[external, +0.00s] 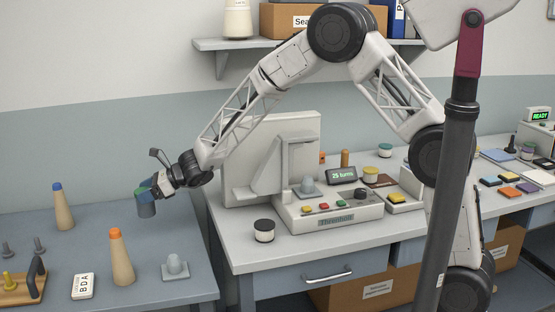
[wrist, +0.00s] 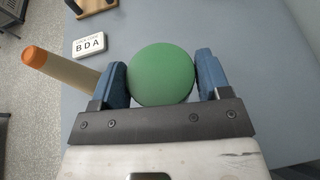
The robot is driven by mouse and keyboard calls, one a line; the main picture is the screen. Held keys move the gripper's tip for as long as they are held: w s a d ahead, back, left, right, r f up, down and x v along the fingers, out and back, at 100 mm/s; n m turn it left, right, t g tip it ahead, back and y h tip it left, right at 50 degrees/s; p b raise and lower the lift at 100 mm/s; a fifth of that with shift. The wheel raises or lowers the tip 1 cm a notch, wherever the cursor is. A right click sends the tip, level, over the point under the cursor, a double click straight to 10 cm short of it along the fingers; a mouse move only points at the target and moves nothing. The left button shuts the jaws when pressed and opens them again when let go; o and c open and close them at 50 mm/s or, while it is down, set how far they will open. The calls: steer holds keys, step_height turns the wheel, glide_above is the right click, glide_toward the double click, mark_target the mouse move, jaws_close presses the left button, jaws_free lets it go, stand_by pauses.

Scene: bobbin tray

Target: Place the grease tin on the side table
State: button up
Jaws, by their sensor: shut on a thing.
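My gripper (external: 147,200) is shut on a round green-topped thing, which I take to be the grease tin. In the wrist view its green top (wrist: 161,75) fills the space between the two blue fingers (wrist: 161,82). The side table (external: 185,240) is the lower grey-blue surface at the left. My gripper is over its back right part, apparently above the surface; the exact gap under the tin cannot be told.
On the side table stand orange-tipped (external: 121,258) and blue-tipped (external: 62,207) cones, a grey knobbed piece (external: 175,267), a BDA block (external: 83,286) and a wooden handled board (external: 22,289). The workbench (external: 240,255) with a black-lidded tin (external: 264,230) adjoins at right. Clear surface lies between the cones.

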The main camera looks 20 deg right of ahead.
mark_target(148, 210)
stand_by(0.3)
steer(key=shift+f, duration=3.15)
steer(key=shift+f, duration=1.85)
steer(key=shift+f, duration=0.1)
steer(key=o, duration=1.1)
steer(key=shift+c, duration=0.2)
steer(key=shift+v, duration=1.05)
steer(key=shift+d+r, duration=0.2)
steer(key=shift+r, duration=1.7)
steer(key=shift+d+r, duration=0.2)
steer(key=shift+r, duration=1.7)
